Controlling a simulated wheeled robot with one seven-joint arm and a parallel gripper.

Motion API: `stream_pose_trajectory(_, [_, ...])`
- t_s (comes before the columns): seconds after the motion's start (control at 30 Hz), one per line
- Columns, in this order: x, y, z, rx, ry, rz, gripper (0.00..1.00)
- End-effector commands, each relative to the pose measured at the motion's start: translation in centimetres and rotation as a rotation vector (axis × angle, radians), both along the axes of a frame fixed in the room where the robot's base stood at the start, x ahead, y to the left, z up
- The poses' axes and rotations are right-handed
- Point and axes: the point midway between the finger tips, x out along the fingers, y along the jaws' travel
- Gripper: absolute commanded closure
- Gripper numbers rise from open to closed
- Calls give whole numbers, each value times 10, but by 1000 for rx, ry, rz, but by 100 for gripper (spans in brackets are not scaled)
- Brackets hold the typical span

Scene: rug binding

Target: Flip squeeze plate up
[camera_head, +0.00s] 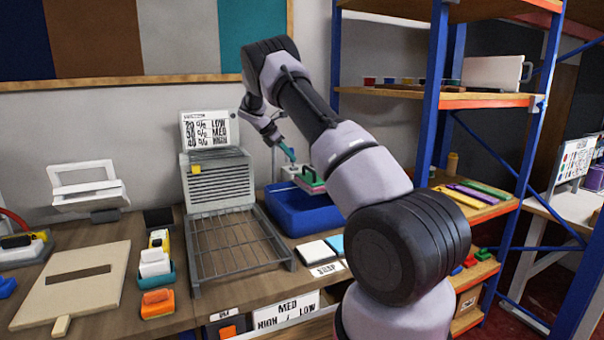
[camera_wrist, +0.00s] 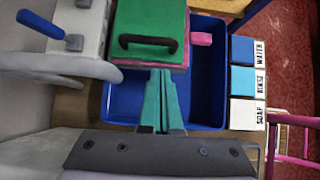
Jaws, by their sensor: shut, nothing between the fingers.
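The squeeze plate appears to be the green plate (camera_wrist: 172,22) with a black handle (camera_wrist: 150,42) in the wrist view. It lies over a pink layer above the blue tub (camera_wrist: 118,105), and it also shows small in the head view (camera_head: 312,178). My gripper (camera_wrist: 162,73) has teal fingers shut together and empty. The fingertips are at the plate's near edge, just short of the handle in the picture. I cannot tell whether they touch the plate. In the head view my gripper (camera_head: 290,157) is above the back of the tub (camera_head: 300,222), beside the plate.
A grey device with a blue lever (camera_wrist: 40,24) stands left of the tub. Cards marked WATER, RINSE and SOAP (camera_wrist: 243,113) lie to the right. In the head view, a wire rack (camera_head: 236,246) stands left of the tub and blue-framed shelving (camera_head: 437,100) stands right.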

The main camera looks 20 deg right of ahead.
Motion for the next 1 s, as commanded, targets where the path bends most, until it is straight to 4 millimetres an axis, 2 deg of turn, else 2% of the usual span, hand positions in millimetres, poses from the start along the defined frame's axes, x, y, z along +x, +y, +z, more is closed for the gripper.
stream_pose_trajectory(0.27, [0, -5, -6, 1, 0, -2, 100])
stream_pose_trajectory(0.7, [1, -50, -63, 1, 1, -2, 100])
stream_pose_trajectory(1.0, [1, -62, -78, 2, -2, -2, 100])
